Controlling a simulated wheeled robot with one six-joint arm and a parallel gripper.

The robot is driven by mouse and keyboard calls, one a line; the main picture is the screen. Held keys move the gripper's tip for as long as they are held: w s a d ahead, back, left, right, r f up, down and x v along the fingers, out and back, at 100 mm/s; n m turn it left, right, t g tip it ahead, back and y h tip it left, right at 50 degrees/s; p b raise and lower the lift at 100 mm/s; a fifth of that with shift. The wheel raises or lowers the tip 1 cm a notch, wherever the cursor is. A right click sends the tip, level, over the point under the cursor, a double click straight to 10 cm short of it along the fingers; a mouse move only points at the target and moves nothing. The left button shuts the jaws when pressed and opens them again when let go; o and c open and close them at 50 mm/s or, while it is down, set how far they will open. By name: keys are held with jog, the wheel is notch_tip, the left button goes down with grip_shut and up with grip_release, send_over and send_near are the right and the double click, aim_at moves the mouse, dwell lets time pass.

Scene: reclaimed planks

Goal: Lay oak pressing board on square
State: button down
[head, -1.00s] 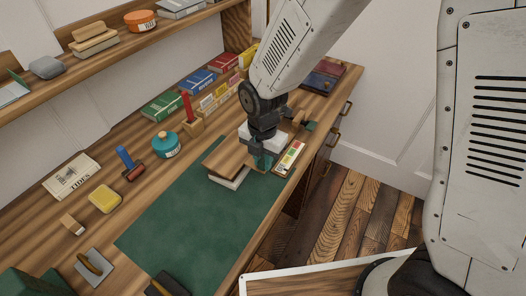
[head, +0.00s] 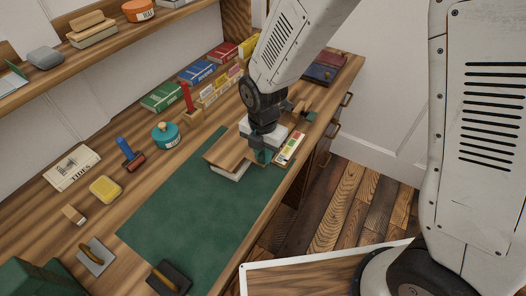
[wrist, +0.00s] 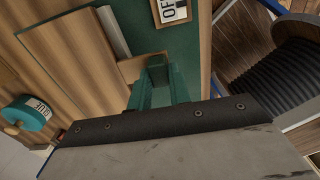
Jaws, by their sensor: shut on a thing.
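The oak pressing board (head: 228,150) is a flat brown slab at the upper part of the green mat (head: 190,215). My gripper (head: 262,155), with teal fingers, is shut on the board's right side. A pale, flat block (head: 232,170) shows under the board on the mat. I cannot tell whether the board touches it or hangs just above it. The teal fingers also show in the wrist view (wrist: 157,82). No marked square can be made out; the board and gripper may hide it.
A teal pot (head: 165,136), a blue-handled roller (head: 130,155) and a yellow block (head: 105,189) stand left of the mat. Books line the back. The mat's middle is clear.

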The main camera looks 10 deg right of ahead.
jog(key=shift+f, duration=0.65)
dwell(0.4)
jog(key=c, duration=1.2)
grip_release()
notch_tip(320, 180, up, 8)
jog(key=shift+f, duration=0.1)
